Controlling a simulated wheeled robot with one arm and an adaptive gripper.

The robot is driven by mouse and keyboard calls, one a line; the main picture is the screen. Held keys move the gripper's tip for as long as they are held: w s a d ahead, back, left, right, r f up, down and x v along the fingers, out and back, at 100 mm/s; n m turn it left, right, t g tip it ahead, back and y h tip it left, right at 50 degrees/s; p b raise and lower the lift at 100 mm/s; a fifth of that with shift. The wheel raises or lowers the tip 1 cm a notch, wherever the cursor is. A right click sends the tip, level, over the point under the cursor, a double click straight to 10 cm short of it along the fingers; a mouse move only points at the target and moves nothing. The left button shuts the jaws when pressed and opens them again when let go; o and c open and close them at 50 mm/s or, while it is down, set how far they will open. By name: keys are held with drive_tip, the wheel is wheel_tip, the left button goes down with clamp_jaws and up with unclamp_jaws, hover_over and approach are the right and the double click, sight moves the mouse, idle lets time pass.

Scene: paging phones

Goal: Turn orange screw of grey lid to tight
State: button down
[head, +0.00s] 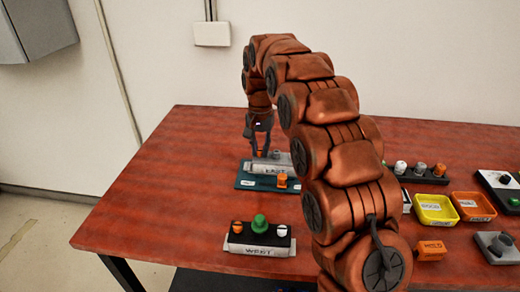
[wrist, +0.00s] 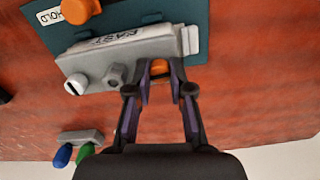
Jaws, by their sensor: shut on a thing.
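The grey lid (wrist: 138,62) tops the unit marked EAST, which sits on a teal board (wrist: 250,20) in the wrist view. The orange screw (wrist: 158,67) is at one end of the lid, partly hidden between my fingers. My gripper (wrist: 160,80) is shut on this screw from above. A grey screw (wrist: 115,74) and a white screw (wrist: 74,85) stand on the same lid. In the head view my gripper (head: 259,142) is over the far side of the EAST unit (head: 268,167), and the orange screw (head: 261,154) shows just below it.
An orange knob (head: 281,182) stands on the board by a HOLD label (wrist: 49,17). The WEST unit (head: 258,241) with a black lid is nearer. A yellow bin (head: 435,222) and an orange bin (head: 473,218) are at right. The table's left part is bare.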

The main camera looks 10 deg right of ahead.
drive_tip(key=shift+m, duration=0.6)
drive_tip(key=c, duration=1)
unclamp_jaws()
